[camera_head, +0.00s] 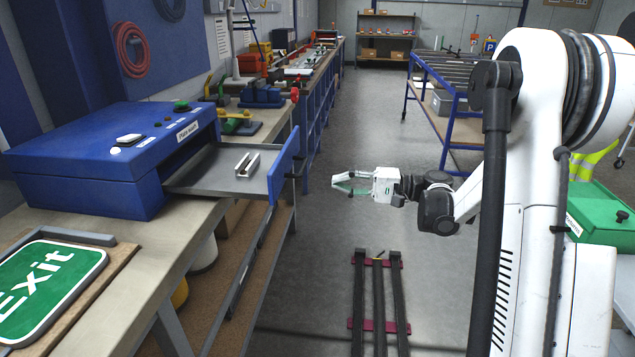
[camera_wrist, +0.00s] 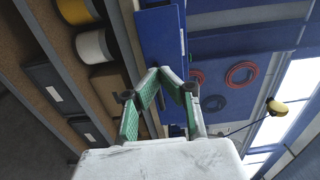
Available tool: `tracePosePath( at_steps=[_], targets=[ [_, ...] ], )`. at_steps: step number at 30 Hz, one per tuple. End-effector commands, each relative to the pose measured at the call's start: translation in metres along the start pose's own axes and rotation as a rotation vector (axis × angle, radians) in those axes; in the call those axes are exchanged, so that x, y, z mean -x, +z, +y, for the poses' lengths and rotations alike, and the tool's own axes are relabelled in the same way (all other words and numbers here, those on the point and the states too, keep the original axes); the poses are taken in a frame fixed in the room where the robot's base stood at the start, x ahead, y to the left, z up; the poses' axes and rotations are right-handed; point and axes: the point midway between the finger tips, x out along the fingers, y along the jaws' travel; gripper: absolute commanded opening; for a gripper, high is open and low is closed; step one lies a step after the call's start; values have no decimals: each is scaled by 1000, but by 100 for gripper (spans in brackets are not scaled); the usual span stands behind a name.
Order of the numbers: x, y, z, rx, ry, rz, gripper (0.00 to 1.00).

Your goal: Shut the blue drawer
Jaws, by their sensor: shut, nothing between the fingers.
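The blue drawer (camera_head: 284,166) sticks out to the right from the blue box (camera_head: 100,160) on the bench; its grey tray is open and its blue front panel stands upright. A small light metal holder (camera_head: 247,165) sits in the tray. My gripper (camera_head: 335,181) is shut and empty, to the right of the drawer front over the aisle, with its fingertips pointing left and apart from the panel. In the wrist view, my gripper (camera_wrist: 163,72) has green fingers that meet at the tips, and a blue panel, seemingly the drawer front (camera_wrist: 163,38), lies beyond them.
The bench (camera_head: 170,235) carries a green Exit sign (camera_head: 50,285) in the foreground. Tools and bins line the bench farther back. A blue-framed roller table (camera_head: 455,95) and a green case (camera_head: 600,212) stand on the right. The floor between drawer and gripper is clear.

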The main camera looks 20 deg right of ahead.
Motion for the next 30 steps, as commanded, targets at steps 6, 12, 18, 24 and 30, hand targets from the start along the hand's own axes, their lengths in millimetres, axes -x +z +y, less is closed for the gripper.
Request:
tracePosePath(
  at_steps=[6,12,18,24,30],
  targets=[
    [-38,1,0,0,1,-5,0],
    [-75,1,1,0,2,-4,0],
    [-108,1,1,0,2,-3,0],
    [-126,1,0,0,2,-2,0],
    [-132,0,0,0,2,0,0]
  ],
)
